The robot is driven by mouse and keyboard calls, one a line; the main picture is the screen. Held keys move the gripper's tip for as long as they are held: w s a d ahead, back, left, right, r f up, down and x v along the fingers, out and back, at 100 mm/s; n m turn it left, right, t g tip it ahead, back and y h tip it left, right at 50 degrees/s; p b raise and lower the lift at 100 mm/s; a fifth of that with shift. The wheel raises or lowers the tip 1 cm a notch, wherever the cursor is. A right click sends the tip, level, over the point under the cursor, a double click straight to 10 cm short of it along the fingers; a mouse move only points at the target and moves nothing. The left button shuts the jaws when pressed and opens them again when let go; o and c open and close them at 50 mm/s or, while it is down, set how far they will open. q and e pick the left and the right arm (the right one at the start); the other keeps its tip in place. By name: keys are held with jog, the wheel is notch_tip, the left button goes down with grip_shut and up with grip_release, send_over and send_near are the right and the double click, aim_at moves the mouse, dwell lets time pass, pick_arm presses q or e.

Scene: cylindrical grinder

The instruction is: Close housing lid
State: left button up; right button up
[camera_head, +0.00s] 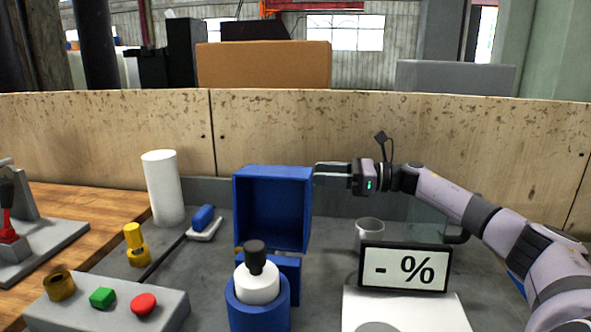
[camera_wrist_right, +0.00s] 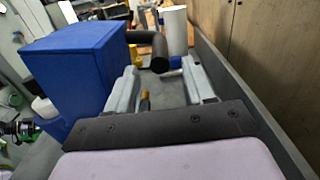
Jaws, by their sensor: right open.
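The blue housing lid (camera_head: 273,170) stands raised and open, its hollow side facing me in the head view. It rises behind the blue housing base (camera_head: 258,312), which surrounds a white cylinder (camera_head: 257,284) with a black knob (camera_head: 255,257). My right gripper (camera_head: 318,174) is open and empty, its fingertips pointing left at the lid's upper right edge. In the right wrist view the lid (camera_wrist_right: 60,75) stands left of the open fingers (camera_wrist_right: 160,78). I cannot tell whether a finger touches it. My left gripper is not in view.
A display (camera_head: 404,268) and a grey cup (camera_head: 369,233) stand right of the housing. A button box (camera_head: 110,305) is at front left. A white cylinder (camera_head: 163,188) and a small blue-topped block (camera_head: 204,220) are left of the lid. A wooden wall (camera_head: 440,140) runs behind.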

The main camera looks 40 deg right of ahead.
jog(key=p+x, duration=0.1)
jog(key=x, duration=0.3)
jog(key=shift+w+a+r+p, duration=0.1)
jog(key=shift+a+r+p, duration=0.1)
jog(key=shift+p, duration=0.1)
jog(key=shift+w+a+f, duration=0.2)
jog(key=shift+w+a, duration=0.3)
jog(key=shift+w, duration=0.25)
grip_shut()
